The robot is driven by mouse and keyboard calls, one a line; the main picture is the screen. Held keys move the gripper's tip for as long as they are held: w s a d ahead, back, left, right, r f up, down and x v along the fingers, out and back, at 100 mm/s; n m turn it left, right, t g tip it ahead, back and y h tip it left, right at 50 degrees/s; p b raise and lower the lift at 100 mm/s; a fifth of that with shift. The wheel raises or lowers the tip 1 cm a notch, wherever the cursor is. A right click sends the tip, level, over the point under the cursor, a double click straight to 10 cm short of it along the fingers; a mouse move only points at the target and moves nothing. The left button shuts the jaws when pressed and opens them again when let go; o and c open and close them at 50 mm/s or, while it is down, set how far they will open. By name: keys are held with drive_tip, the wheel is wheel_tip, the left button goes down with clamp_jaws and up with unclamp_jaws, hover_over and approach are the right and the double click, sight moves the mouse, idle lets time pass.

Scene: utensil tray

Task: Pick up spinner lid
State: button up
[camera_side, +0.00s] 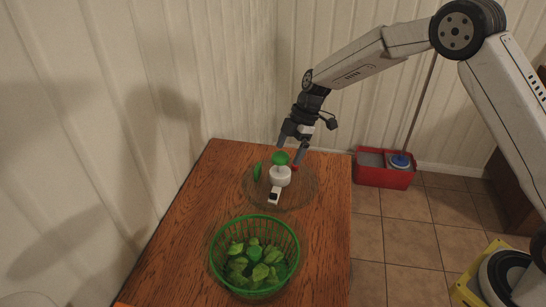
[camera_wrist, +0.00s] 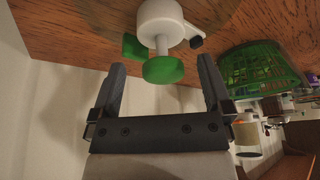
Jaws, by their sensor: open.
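The spinner lid (camera_side: 300,192) is a clear, round lid lying on the wooden table, with a white hub (camera_side: 280,176) and a green knob (camera_side: 280,158) on top. My gripper (camera_side: 290,151) is at the knob, pointing down at the lid from the far side. In the wrist view the green knob (camera_wrist: 163,70) shows between the tips of my open gripper (camera_wrist: 162,64), with a visible gap on each side. The white hub (camera_wrist: 158,22) is beyond it. The lid's clear rim is hard to make out.
A green basket (camera_side: 213,258) with leaves stands on the table (camera_side: 178,222) nearer the side camera; the basket also shows in the wrist view (camera_wrist: 255,62). A ribbed wall (camera_side: 150,100) runs along the table's left. A red mop bucket (camera_side: 383,178) stands on the floor at right.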

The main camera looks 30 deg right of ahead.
sight(283, 170)
drive_tip(key=shift+x, duration=2.6)
clamp_jaws()
